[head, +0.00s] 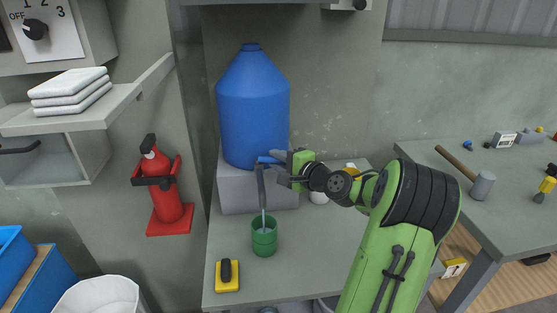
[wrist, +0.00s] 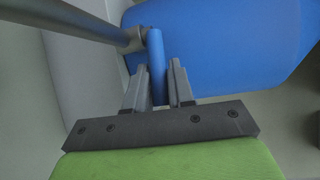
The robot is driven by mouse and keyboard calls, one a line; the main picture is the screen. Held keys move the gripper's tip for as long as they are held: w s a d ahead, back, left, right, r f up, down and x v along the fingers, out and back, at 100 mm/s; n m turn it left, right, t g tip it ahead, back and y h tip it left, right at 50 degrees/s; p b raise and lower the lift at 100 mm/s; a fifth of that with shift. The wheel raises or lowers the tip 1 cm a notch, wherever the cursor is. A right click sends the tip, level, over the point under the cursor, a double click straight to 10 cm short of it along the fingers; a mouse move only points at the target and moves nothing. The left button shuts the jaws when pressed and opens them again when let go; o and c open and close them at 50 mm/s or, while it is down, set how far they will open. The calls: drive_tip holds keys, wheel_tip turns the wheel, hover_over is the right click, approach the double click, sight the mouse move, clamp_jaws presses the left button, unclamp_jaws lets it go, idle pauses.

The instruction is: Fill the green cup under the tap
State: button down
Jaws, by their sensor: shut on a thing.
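The green cup (head: 264,243) stands upright on the counter, directly below the grey tap spout (head: 262,188). A thin pale-blue stream of water (head: 263,219) runs from the spout down into the cup; the water level inside is too small to tell. The tap sits at the front of the large blue water jug (head: 252,110). My gripper (head: 283,171) is at the tap, right of the spout, shut on the blue tap handle (head: 269,160). In the wrist view, my gripper's fingers (wrist: 157,84) stand on either side of the blue handle (wrist: 156,50).
The jug rests on a grey block (head: 238,190). A yellow and black brush (head: 227,275) lies left of the cup on the counter (head: 312,265). A white container (head: 318,197) stands behind my arm. A red extinguisher (head: 167,188) hangs on the wall at left.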

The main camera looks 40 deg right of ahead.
idle(0.3)
drive_tip(key=c, duration=1.1)
unclamp_jaws()
drive_tip(key=shift+o, duration=0.2)
drive_tip(key=shift+s, duration=0.1)
drive_tip(key=s+r+p, duration=0.2)
drive_tip(key=s, duration=1.3)
drive_tip(key=shift+s+a, duration=0.3)
drive_tip(key=shift+a, duration=0.05)
